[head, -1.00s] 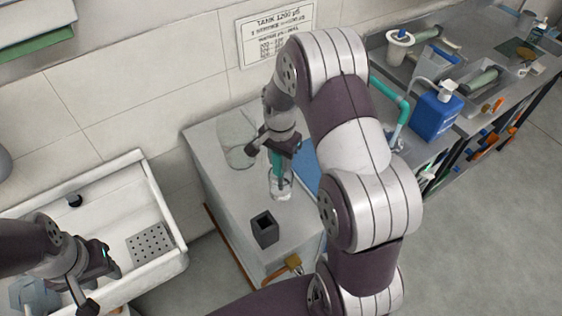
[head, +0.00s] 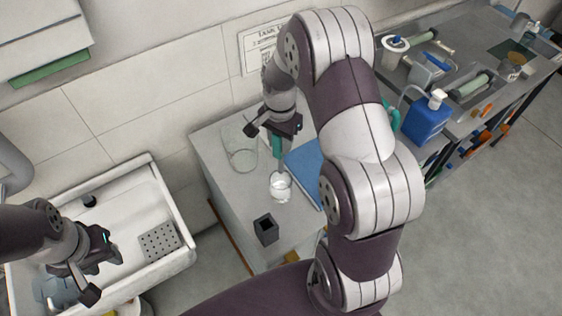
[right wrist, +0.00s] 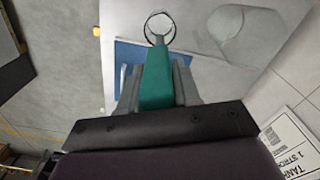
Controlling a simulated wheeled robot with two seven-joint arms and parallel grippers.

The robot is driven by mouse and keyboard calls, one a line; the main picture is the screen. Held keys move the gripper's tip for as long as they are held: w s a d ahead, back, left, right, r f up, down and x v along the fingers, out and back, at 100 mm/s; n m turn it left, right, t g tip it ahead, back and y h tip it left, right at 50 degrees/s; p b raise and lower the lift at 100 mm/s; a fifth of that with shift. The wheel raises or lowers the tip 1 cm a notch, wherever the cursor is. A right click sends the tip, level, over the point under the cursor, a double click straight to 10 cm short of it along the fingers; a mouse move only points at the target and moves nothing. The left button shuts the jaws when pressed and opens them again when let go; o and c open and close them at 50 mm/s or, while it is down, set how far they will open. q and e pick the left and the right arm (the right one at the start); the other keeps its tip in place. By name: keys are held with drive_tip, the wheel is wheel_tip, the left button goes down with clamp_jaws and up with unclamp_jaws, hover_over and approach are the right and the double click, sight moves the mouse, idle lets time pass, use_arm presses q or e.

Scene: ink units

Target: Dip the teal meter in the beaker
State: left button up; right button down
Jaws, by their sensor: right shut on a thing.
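My right gripper (head: 279,134) is shut on the teal meter (head: 277,147), which hangs upright with its thin probe downward. The meter also shows between the fingers in the right wrist view (right wrist: 157,80). The small clear beaker (head: 280,188) stands below it on the grey cabinet top. In the wrist view the probe tip overlaps the beaker's rim (right wrist: 148,27); I cannot tell whether the tip is inside or just above it. My left gripper (head: 104,272) is open and empty over the sink.
A larger clear glass vessel (head: 240,153) stands behind the beaker. A dark square holder (head: 266,230) stands in front, and a blue mat (head: 306,172) lies to the right. A white sink (head: 178,222) is at left; a blue bottle (head: 428,120) is on the right bench.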

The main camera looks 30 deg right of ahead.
drive_tip(key=shift+r, duration=0.7)
use_arm(q)
drive_tip(key=shift+r, duration=0.5)
use_arm(e)
drive_tip(key=shift+f, duration=0.1)
